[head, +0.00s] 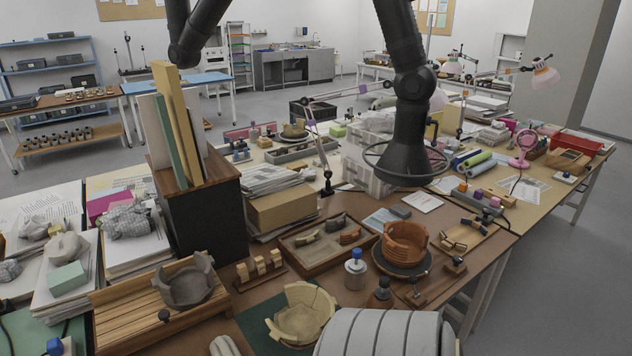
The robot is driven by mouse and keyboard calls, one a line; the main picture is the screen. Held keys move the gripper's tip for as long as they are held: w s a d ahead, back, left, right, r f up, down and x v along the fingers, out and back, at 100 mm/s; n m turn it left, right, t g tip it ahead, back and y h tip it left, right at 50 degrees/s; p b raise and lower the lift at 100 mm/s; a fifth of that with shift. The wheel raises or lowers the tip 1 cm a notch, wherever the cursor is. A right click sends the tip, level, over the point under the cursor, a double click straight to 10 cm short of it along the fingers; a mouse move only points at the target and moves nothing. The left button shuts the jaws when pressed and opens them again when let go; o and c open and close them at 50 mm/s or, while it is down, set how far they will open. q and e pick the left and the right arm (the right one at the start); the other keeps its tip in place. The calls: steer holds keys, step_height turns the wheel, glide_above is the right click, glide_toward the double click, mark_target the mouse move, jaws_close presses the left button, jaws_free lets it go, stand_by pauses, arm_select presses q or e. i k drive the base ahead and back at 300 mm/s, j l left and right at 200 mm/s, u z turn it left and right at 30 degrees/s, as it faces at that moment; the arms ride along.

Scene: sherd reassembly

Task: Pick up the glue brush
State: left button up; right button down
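I cannot pick out the glue brush for certain. A pale jar with a blue cap (355,270) and a small brown jar with a dark top (380,297) stand near the front of the table; whether a brush is in either is not clear. My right arm reaches down from the top, and its dark end hangs over the middle of the table. No gripper fingers show on it. Only a bent part of my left arm shows at the upper left. Neither gripper can be seen.
A wooden tray of sherds (322,243), a reddish-brown pot (404,245), a cream broken bowl (302,314) and a slatted wooden stand (130,310) with a grey vessel (187,281) crowd the front. Little tabletop is clear.

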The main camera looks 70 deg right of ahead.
mark_target(382, 294)
steer(key=z, duration=0.9)
steer(key=k+j+z, duration=0.1)
steer(key=z, duration=1.7)
steer(key=k+l, duration=0.05)
